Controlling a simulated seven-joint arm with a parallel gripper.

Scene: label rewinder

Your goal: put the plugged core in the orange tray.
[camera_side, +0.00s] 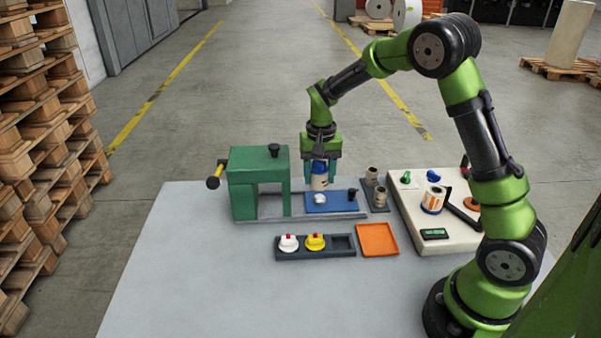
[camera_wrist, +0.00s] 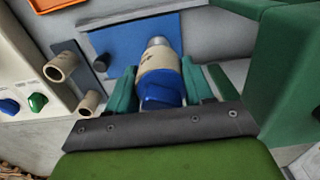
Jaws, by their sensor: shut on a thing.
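My gripper (camera_side: 320,172) is shut on a tan cardboard core (camera_side: 319,183) with a blue plug in its upper end. In the wrist view the core (camera_wrist: 160,62) sits between the green fingers, with the blue plug (camera_wrist: 162,92) nearest the camera. The core is about upright over the blue plate (camera_side: 338,202), by a silver rounded piece (camera_side: 320,198); I cannot tell whether they touch. The orange tray (camera_side: 377,240) lies flat and empty on the table, to the front right of the core. Its edge shows in the wrist view (camera_wrist: 60,3).
A green press (camera_side: 258,180) with a side lever stands left of the plate. A dark rack (camera_side: 374,208) holds tan cores at right. A dark tray (camera_side: 342,244) holds white and yellow plugs. A pale label machine (camera_side: 440,240) stands further right. The front table is clear.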

